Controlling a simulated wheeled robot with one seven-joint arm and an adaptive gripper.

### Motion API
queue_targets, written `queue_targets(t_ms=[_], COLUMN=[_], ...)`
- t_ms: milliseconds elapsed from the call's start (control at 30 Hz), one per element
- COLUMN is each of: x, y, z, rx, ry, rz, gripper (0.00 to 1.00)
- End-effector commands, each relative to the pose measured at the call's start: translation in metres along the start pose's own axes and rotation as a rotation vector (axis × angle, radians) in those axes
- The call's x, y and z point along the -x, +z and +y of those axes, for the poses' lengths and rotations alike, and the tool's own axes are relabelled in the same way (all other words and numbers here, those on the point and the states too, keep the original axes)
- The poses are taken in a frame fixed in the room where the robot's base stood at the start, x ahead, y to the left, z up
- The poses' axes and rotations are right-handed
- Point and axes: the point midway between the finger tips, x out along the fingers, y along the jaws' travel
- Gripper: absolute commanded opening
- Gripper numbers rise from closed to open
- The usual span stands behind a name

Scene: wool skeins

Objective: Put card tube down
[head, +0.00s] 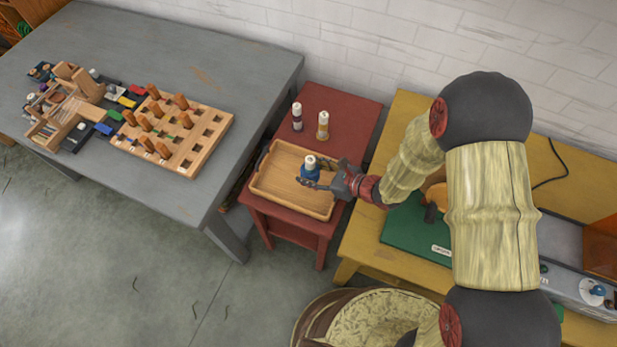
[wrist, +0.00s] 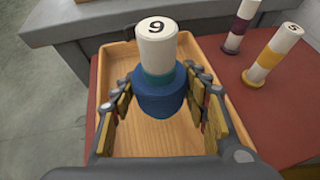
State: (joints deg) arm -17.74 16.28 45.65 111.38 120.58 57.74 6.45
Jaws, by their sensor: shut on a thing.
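The card tube (wrist: 157,52) is white with a black 9 on its top, and blue wool is wound around its lower part. In the head view the tube (head: 310,163) is over the wooden tray (head: 262,182). My gripper (head: 326,185) reaches in from the right and is shut on the tube around its blue wool. In the wrist view the gripper's fingers (wrist: 158,98) stand on both sides of the wool. The tube is upright. The tray (wrist: 105,92) is below it, and I cannot tell whether the tube's base touches the tray floor.
Two other white tubes stand on the red table (head: 350,100) behind the tray: one with a purple band (head: 297,116), one with a yellow band (head: 323,125). A grey table (head: 120,40) with a wooden peg board (head: 190,150) is at left. A yellow bench (head: 400,125) is at right.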

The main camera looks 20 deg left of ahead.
Motion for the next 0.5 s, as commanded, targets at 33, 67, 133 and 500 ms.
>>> queue_targets(t_ms=[33, 67, 133, 500], x=[-0.002, -0.003, -0.009, -0.027], y=[-0.001, -0.001, -0.004, -0.032], z=[0.0, -0.001, -0.001, -0.002], rx=[0.0, 0.0, 0.0, 0.001], ry=[0.0, 0.0, 0.0, 0.0], rz=[0.0, 0.0, 0.0, -0.001], gripper=[0.24, 0.24, 0.24, 0.24])
